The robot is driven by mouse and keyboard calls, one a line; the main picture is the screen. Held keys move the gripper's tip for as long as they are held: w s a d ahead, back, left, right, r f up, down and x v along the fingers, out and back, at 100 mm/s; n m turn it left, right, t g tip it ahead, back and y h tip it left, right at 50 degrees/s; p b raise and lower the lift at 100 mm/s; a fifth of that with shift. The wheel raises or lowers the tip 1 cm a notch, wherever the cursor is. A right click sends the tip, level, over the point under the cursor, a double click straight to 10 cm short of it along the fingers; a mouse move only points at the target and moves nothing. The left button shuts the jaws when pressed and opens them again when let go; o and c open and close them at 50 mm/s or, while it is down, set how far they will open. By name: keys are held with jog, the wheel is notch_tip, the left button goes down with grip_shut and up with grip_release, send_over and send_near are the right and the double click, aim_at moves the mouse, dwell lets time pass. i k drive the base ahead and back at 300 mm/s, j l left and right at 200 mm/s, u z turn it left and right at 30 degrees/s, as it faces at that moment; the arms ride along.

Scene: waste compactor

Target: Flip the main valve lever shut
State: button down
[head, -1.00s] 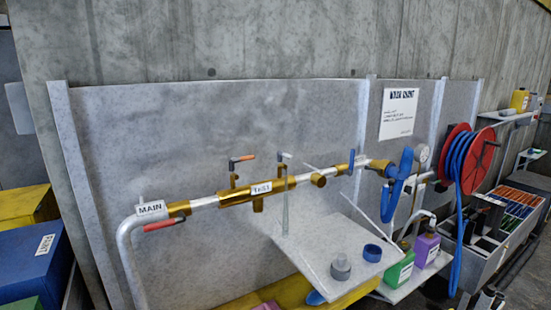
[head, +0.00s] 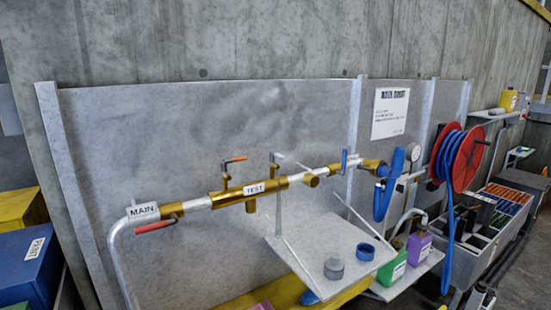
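The main valve lever (head: 153,227) is a red handle beside the white MAIN label (head: 142,211), at the left end of the pipe. It hangs just below the pipe and points left, roughly along it. The brass main valve body (head: 173,210) sits at its right end. My gripper is not in view.
The pipe carries a brass TEST section (head: 250,190) with an orange-handled valve (head: 236,159). A grey shelf (head: 310,250) juts out below it, with a blue ring (head: 364,251) and grey cap (head: 334,268). A blue PAINT bin (head: 30,262) stands lower left. A red hose reel (head: 466,160) hangs right.

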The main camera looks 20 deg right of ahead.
aim_at(173, 219)
jog(key=i+l+u, duration=0.2)
jog(key=i, duration=0.3)
jog(key=i+l+u, duration=0.25)
jog(key=i, duration=0.2)
